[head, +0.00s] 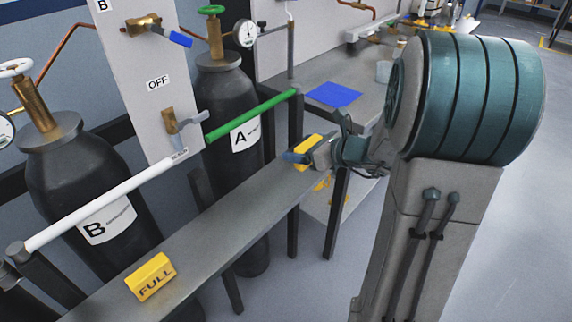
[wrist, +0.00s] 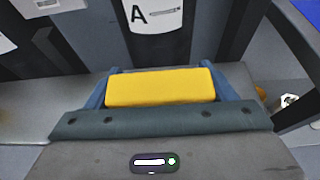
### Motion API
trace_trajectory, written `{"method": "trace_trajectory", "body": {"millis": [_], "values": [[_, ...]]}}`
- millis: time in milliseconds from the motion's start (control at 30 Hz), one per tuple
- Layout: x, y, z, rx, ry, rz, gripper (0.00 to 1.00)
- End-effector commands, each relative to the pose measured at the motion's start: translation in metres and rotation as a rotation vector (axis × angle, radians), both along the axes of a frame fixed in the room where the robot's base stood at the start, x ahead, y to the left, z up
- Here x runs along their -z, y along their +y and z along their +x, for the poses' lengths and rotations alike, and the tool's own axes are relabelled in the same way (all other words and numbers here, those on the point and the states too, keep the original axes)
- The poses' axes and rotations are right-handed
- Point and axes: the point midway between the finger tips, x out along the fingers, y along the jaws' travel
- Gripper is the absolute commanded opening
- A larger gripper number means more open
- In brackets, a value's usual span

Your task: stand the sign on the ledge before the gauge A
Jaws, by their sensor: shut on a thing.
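My gripper (head: 303,153) is shut on a yellow sign (head: 309,145), over the right end of the grey ledge (head: 215,222) in front of the black cylinder labelled A. In the wrist view the sign (wrist: 160,87) lies between the two blue fingers (wrist: 160,90), with the A label beyond it. I cannot tell whether the sign touches the ledge, and its lettering is hidden. Gauge A (head: 245,33) is a round white dial on top of cylinder A (head: 225,100).
A second yellow sign reading FULL (head: 151,277) stands on the ledge before cylinder B (head: 75,180). A bench with a blue sheet (head: 334,94) is at right. The ledge between the signs is clear.

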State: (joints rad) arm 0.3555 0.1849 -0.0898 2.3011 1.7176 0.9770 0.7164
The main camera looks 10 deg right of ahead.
Motion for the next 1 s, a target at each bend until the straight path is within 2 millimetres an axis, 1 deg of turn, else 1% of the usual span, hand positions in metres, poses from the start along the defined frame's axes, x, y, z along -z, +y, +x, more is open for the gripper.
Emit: {"method": "trace_trajectory", "body": {"millis": [33, 100, 200, 300, 400, 600, 667, 1000], "values": [[0.011, 0.010, 0.009, -0.004, 0.003, 0.001, 0.53], [0.019, 0.020, 0.019, -0.005, 0.003, 0.000, 0.53], [0.028, 0.031, 0.031, -0.001, 0.002, 0.001, 0.53], [0.033, 0.036, 0.037, 0.002, 0.001, 0.000, 0.53], [0.038, 0.038, 0.040, 0.004, 0.003, 0.000, 0.53], [0.068, 0.037, 0.040, 0.005, 0.002, 0.001, 0.53], [0.073, 0.037, 0.040, 0.006, 0.002, 0.001, 0.53], [0.075, 0.037, 0.040, 0.005, -0.001, -0.001, 0.53]]}}
